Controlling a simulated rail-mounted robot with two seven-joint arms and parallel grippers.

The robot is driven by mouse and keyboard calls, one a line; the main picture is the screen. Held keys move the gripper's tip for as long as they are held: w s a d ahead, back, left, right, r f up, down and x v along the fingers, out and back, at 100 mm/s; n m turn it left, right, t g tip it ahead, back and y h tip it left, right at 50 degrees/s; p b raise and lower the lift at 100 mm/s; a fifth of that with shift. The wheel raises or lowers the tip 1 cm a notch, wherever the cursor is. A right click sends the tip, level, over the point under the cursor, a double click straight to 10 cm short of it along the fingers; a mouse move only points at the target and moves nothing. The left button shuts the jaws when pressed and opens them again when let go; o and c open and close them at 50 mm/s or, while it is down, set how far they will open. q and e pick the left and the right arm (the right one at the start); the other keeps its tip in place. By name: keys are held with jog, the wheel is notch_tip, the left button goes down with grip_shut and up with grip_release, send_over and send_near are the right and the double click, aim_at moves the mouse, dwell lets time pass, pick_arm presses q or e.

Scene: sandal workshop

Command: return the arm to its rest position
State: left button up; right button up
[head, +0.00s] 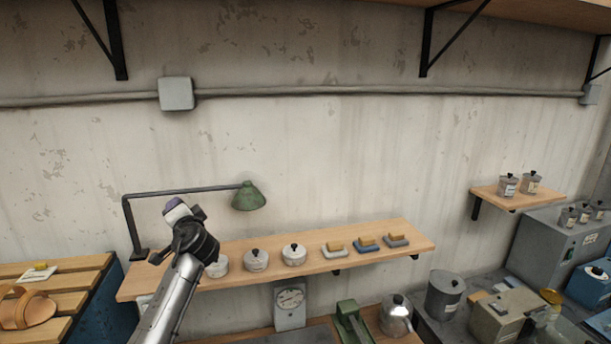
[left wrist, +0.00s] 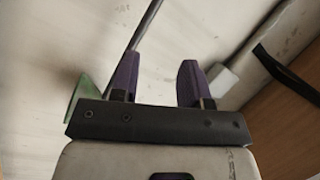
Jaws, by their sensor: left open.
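My left arm comes up from the bottom left in the head view, and its gripper (head: 175,206) points up and away toward the wall, above the left part of the wooden shelf (head: 345,264). In the left wrist view the two purple fingers of this gripper (left wrist: 158,72) stand apart with nothing between them. Only wall shows behind the gap. The arm hides part of the shelf's left end. My right gripper is in neither view.
A green lamp (head: 248,197) on a bent arm stands close to the gripper's right. A slatted bench (head: 60,275) holds a sandal (head: 27,309) at left.

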pick_arm(q)
jog(key=s+d+r+n+h, duration=0.1)
jog(key=s+d+r+n, duration=0.25)
jog(key=s+r, duration=0.4)
jog(key=s+d+n+h, duration=0.2)
jog(key=s+d+h, duration=0.2)
jog(key=s, duration=0.3)
jog(key=s+d+f+m+g+h+p, duration=0.1)
jog(key=s+f+g+h+p, duration=0.2)
jog(key=s+f, duration=1.8)
jog(key=s+d+f+g+h+p, duration=0.1)
jog(key=s+f+g, duration=0.7)
jog(key=s+f, duration=1.4)
jog(key=s+h+p, duration=0.1)
jog(key=s+p, duration=0.1)
jog(key=s, duration=0.2)
jog(key=shift+d+f+m+h, duration=0.15)
jog(key=shift+d+m+h, duration=0.2)
jog(key=shift+d+h, duration=0.05)
jog(key=shift+w, duration=0.1)
